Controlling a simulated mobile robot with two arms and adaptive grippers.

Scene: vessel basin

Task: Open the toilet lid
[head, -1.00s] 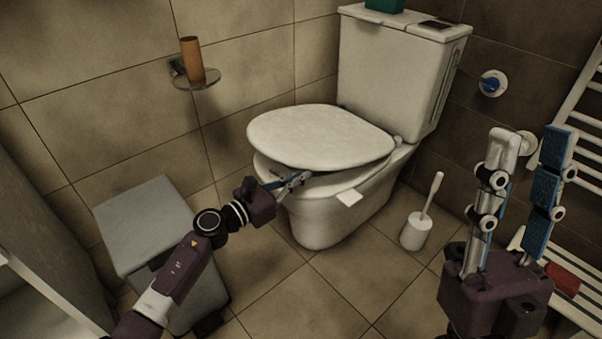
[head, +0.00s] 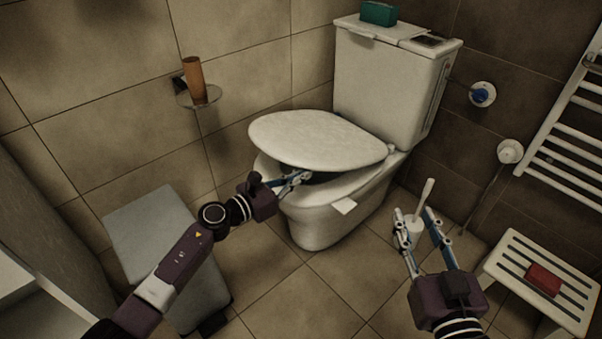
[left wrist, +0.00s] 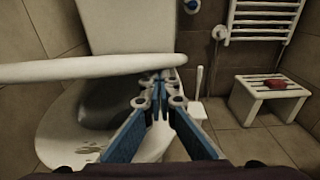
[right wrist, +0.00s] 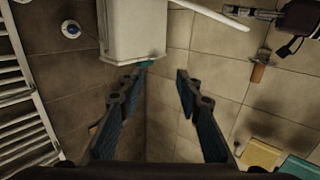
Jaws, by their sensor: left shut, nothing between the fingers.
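The white toilet lid (head: 318,138) is tilted partly up above the toilet bowl (head: 322,220) in the head view. In the left wrist view the lid (left wrist: 90,67) shows edge-on, with the open bowl (left wrist: 105,113) below it. My left gripper (head: 303,177) is shut and empty, with its fingertips under the lid's front edge; whether they touch it I cannot tell. The left fingers (left wrist: 160,80) also show together in the left wrist view. My right gripper (head: 414,212) is open and empty, in front of the toilet brush (head: 425,195) in the head view.
The cistern (head: 385,85) stands behind the lid with a green box (head: 379,13) on top. A grey bin (head: 155,225) is at the left. A slatted stool (head: 510,262) with a red item and a towel rail (head: 570,150) are at the right. A wall shelf holds a brown cup (head: 194,80).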

